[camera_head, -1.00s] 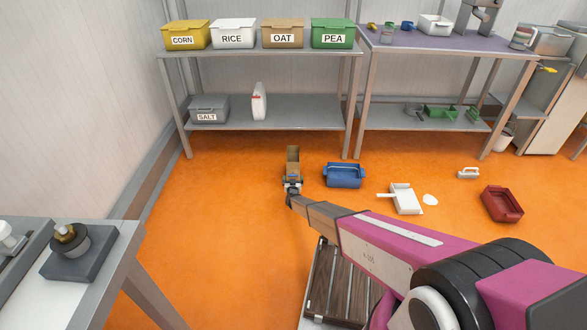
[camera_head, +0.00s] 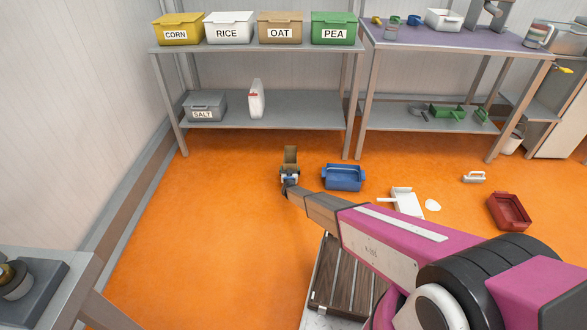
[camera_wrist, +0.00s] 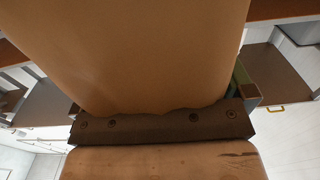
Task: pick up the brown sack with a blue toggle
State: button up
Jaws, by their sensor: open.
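My gripper (camera_head: 289,181) is at the end of the arm, low over the orange floor and left of the blue tray. A small brown thing (camera_head: 291,156) shows just beyond it, narrow and upright in the head view. A large plain tan-brown surface (camera_wrist: 140,50) fills the upper wrist view, very close to the camera. Below it are a dark brown riveted strip (camera_wrist: 160,128) and a wood-like piece (camera_wrist: 165,163). I cannot tell whether any of these is the sack. A blue toggle cannot be made out. The fingertips are too small to see clearly; the gripper is open.
A blue tray (camera_head: 343,177) lies right of my gripper. A white dustpan (camera_head: 405,202) and a dark red tray (camera_head: 509,211) lie farther right. A shelf rack (camera_head: 300,112) with labelled bins stands behind. The floor to the left is clear.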

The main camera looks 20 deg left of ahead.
jog(key=c, duration=0.8)
jog(key=shift+r, duration=0.2)
